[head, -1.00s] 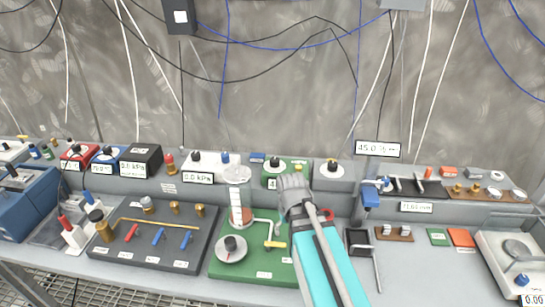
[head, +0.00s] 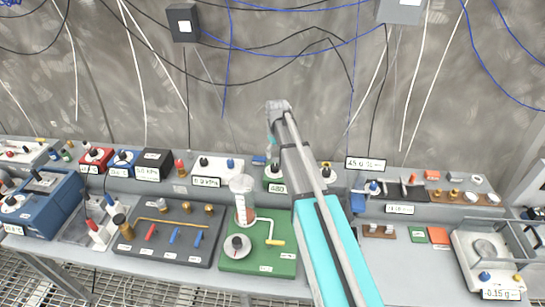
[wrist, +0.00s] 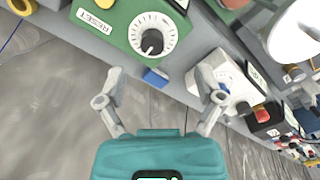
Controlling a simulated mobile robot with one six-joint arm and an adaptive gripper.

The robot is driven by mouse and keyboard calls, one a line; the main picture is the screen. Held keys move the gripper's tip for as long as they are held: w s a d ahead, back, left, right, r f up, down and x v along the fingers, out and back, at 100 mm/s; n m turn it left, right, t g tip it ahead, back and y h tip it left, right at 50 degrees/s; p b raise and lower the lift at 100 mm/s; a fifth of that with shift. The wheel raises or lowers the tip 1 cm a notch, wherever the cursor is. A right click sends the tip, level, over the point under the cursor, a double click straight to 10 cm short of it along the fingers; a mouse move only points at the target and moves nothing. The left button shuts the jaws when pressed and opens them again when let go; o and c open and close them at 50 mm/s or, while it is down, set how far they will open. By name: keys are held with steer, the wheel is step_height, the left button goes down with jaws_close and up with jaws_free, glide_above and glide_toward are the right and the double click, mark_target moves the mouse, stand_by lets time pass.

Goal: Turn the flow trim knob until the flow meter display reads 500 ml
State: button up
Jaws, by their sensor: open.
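A green box (head: 272,176) stands on the raised back shelf, partly hidden by my arm. A small display (head: 277,188) on its front has digits too small to read surely, perhaps 480. In the wrist view, the green box (wrist: 118,30) carries a black knob (wrist: 152,42) on a white graduated dial, which looks like the flow trim knob. A RESET label and a yellow button are beside it. My gripper (wrist: 160,98) is open and empty, fingers spread, apart from the knob, which lies beyond the fingertips. In the head view my gripper (head: 271,140) is mostly hidden by my wrist.
A blue block (wrist: 155,77) is beside the green box. A white unit (wrist: 222,75) is close to one finger. A green board (head: 260,260) with a glass cylinder (head: 243,203) stands in front of the shelf. Cables hang against the back wall.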

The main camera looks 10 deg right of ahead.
mark_target(275, 165)
steer(key=shift+n, duration=0.3)
steer(key=w+r+p, duration=0.1)
steer(key=w+r, duration=0.2)
steer(key=shift+w+p, duration=0.35)
steer(key=shift+p, duration=0.05)
steer(key=shift+f, duration=0.2)
step_height(275, 165, down, 13)
steer(key=b, duration=1.3)
steer(key=shift+f+b, duration=0.2)
steer(key=shift+b, duration=0.2)
